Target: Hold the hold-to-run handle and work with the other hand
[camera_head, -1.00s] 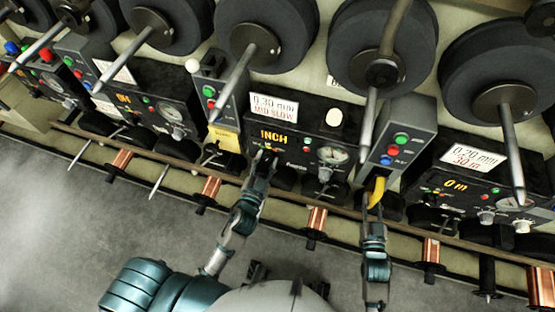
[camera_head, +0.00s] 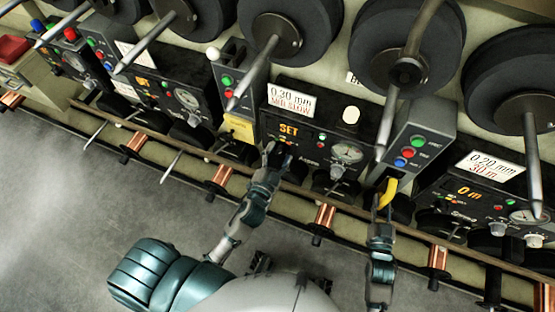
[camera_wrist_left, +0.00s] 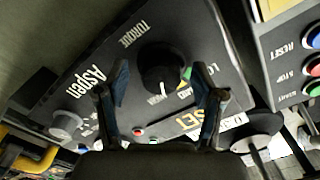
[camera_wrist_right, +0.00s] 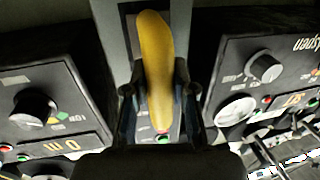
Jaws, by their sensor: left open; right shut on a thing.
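The yellow handle (camera_head: 388,193) hangs below a grey button box (camera_head: 415,140). My right gripper (camera_head: 382,214) is shut on it; in the right wrist view the handle (camera_wrist_right: 156,60) stands between the fingers. My left gripper (camera_head: 277,155) is at the lower front of the black control panel, whose orange display (camera_head: 289,129) reads SET. In the left wrist view my open left gripper (camera_wrist_left: 162,78) has its fingers on either side of a black knob (camera_wrist_left: 163,68). Whether they touch it cannot be told. In the head view the gripper hides this knob.
A card (camera_head: 291,101) reads 0.30 mm MID SLOW. A dial gauge (camera_head: 347,152) sits to its right. Large dark spools (camera_head: 291,35) with protruding spindles stand above. A long rail (camera_head: 330,200) with copper bobbins runs below the panels. The grey floor (camera_head: 80,220) is clear.

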